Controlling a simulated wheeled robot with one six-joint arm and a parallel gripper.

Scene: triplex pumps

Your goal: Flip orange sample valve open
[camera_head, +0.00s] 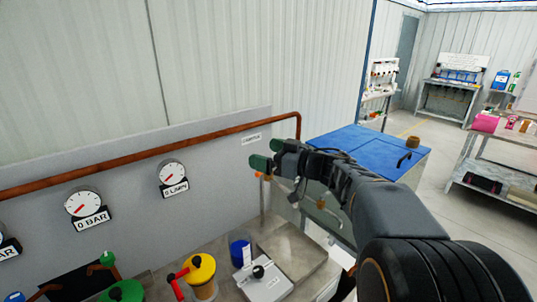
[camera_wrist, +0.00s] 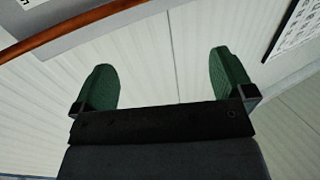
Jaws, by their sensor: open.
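My gripper (camera_head: 266,154) is open, with green finger pads, in front of the grey panel near the copper pipe's right end. In the wrist view my gripper (camera_wrist: 165,78) has its fingers wide apart, with only pale wall behind the gap. A small orange piece (camera_head: 258,174) shows just below the fingertips in the head view. It may be the orange sample valve, but it is mostly hidden and its position cannot be told. No orange valve shows in the wrist view.
A copper pipe (camera_head: 150,152) runs along the panel and bends down at right. Gauges (camera_head: 172,173) are on the panel. Below are a yellow-topped valve (camera_head: 199,268), a blue cup (camera_head: 240,250) and a grey switch box (camera_head: 264,283). A blue-topped cabinet (camera_head: 362,146) stands behind my arm.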

